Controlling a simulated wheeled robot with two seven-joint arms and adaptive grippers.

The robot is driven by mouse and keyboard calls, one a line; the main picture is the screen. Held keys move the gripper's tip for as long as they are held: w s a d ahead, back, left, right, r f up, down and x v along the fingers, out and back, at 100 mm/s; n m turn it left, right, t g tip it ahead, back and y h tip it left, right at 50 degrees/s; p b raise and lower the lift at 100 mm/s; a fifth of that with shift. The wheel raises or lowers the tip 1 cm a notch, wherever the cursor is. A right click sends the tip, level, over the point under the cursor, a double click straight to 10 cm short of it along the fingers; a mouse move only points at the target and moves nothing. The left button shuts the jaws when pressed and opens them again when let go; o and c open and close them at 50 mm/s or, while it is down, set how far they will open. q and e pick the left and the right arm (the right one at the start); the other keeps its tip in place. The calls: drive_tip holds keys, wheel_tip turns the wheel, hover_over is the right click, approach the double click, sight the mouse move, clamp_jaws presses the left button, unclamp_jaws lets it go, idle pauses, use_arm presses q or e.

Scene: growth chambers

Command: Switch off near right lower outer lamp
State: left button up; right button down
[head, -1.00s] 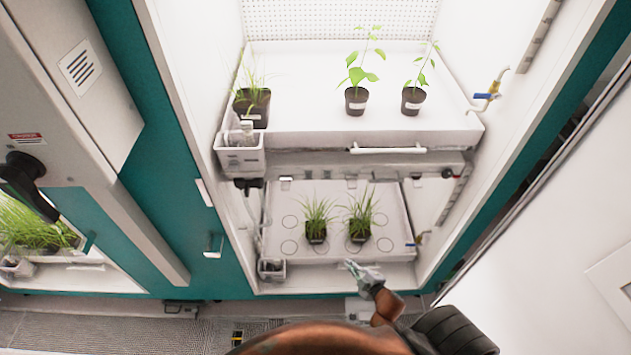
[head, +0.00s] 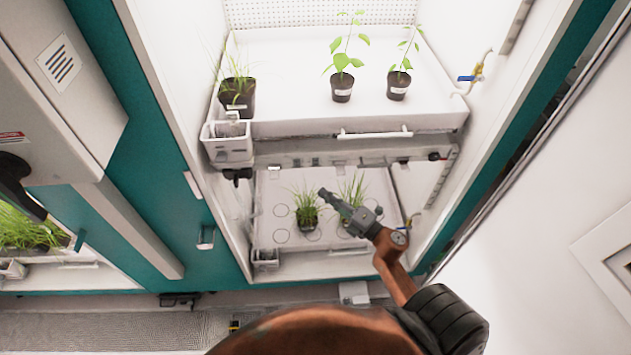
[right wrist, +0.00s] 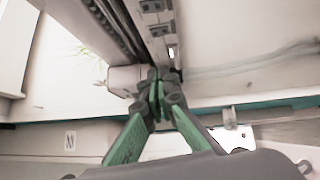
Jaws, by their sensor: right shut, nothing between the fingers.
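The upper shelf of the open chamber has a lamp rail (head: 320,160) under its front edge, with small fittings along it. Which fitting belongs to the named lamp I cannot tell. My right gripper (head: 323,193) is shut and empty, pointing up and left in front of the lower bay, below the rail. In the right wrist view the closed green-and-grey fingertips (right wrist: 157,76) lie close to the end of a light rail with dark rocker switches (right wrist: 157,30). Whether they touch it I cannot tell. My left gripper is not in view.
Potted plants stand on the upper shelf (head: 290,75). Two grass pots (head: 307,220) stand on the lower tray (head: 275,255), one partly behind my gripper. A white holder (head: 228,145) hangs at left, and a blue-handled valve (head: 470,77) is on the right wall.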

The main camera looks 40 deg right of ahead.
drive_tip(key=p, duration=0.1)
approach(295, 163)
drive_tip(key=w+a, duration=0.1)
drive_tip(key=a, duration=0.2)
drive_tip(key=shift+w+d+r+p, duration=0.15)
drive_tip(key=shift+w+d, duration=0.1)
drive_tip(key=shift+w, duration=0.5)
drive_tip(key=shift+w+d+r+p, duration=0.1)
drive_tip(key=shift+w+d+p, duration=0.15)
drive_tip(key=shift+w, duration=0.5)
drive_tip(key=shift+w+d+r+p, duration=0.1)
drive_tip(key=shift+w+d, duration=0.15)
drive_tip(key=shift+w, duration=0.55)
